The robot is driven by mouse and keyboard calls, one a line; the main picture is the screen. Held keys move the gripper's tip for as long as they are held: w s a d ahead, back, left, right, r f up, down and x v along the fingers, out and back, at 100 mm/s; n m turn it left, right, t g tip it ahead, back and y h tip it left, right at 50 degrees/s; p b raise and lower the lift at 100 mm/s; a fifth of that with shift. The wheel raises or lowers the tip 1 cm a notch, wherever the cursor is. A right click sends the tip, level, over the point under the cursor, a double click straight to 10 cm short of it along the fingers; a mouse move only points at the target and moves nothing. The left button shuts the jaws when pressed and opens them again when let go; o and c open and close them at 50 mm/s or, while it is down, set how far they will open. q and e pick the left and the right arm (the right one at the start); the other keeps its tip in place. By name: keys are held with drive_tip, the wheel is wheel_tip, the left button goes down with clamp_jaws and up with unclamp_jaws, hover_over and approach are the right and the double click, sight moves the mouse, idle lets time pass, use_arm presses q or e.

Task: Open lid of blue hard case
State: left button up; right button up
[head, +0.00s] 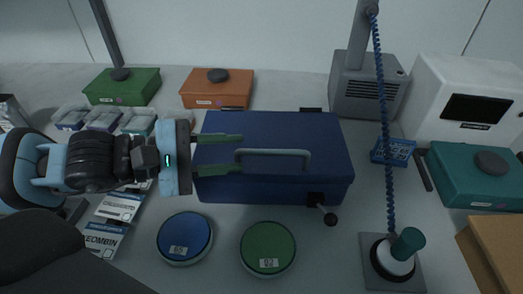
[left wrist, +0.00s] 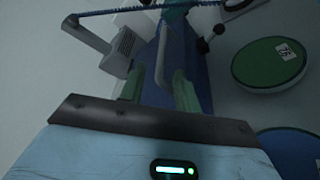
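The blue hard case (head: 275,130) stands in the middle of the table with its lid down. A pale bar handle (head: 274,153) is on its top, and a latch with a black knob (head: 330,218) is at its front right. My left gripper (head: 240,155) is over the left part of the case, fingers spread and pointing at the handle's left end. In the left wrist view the handle (left wrist: 163,60) shows between the two green fingers (left wrist: 160,93), with gaps beside it. The blue case (left wrist: 190,60) lies beyond. My right gripper is not in view.
A blue disc (head: 185,237) and a green disc (head: 267,247) lie in front of the case. Green (head: 123,87) and orange (head: 217,89) boxes stand behind it. A grey stand with a coiled cable (head: 388,150) is at right, beside a teal box (head: 470,178).

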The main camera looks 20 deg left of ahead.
sight(254, 151)
use_arm(q)
drive_tip(key=shift+w+d, duration=0.25)
drive_tip(key=shift+d, duration=0.25)
drive_tip(key=p+x, duration=0.1)
drive_tip(key=x, duration=0.2)
drive_tip(key=shift+w+d, duration=0.15)
drive_tip(key=shift+x, duration=0.85)
drive_tip(key=shift+f, duration=0.1)
clamp_jaws()
